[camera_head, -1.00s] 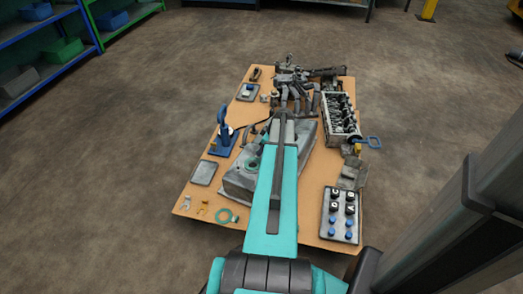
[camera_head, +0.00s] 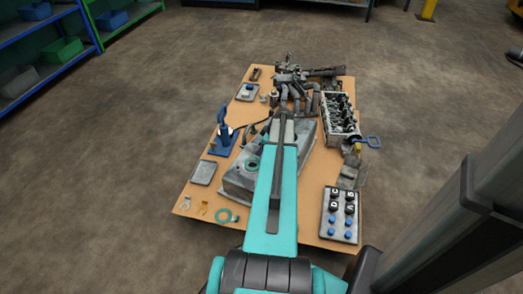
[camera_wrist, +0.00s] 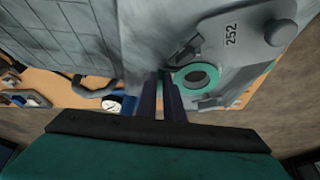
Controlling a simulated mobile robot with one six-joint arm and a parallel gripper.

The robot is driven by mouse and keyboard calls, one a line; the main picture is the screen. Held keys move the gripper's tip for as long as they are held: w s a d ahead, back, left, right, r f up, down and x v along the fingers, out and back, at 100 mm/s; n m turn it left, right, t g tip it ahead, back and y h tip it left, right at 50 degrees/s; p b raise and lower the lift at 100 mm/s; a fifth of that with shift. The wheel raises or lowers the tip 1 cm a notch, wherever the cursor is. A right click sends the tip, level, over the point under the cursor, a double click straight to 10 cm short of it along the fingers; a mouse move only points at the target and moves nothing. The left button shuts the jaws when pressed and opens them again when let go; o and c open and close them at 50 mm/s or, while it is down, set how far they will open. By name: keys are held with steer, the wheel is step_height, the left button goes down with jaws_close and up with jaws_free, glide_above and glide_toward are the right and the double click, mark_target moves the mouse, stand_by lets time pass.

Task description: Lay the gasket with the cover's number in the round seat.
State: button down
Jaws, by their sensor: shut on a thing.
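In the wrist view, my gripper (camera_wrist: 162,92) is shut, with a green ring gasket (camera_wrist: 195,68) close beside its fingertips on the right. The jaws appear to hold the gasket by its edge, but the contact is hard to see. The gasket is over the grey housing; whether it lies flat in the round seat is unclear. A grey cover (camera_wrist: 252,34) beside it bears the number 252. In the head view, a green ring shows on the housing (camera_head: 233,184), and another green ring (camera_head: 224,215) lies on the table. My arm hides the gripper there.
On the wooden table (camera_head: 190,210), a tray of lettered and blue knobs (camera_head: 340,214) stands front right. An engine block (camera_head: 340,112) and pipes stand behind. A blue press (camera_head: 223,138) and a flat grey tray (camera_head: 203,172) are at the left.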

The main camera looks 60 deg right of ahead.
steer(key=shift+f, duration=0.55)
stand_by(1.3)
steer(key=c, duration=1.8)
jaws_free()
steer(key=shift+r, duration=0.1)
steer(key=p+v, duration=0.3)
steer(key=v, duration=1)
steer(key=shift+r, duration=0.25)
steer(key=shift+s+d, duration=0.1)
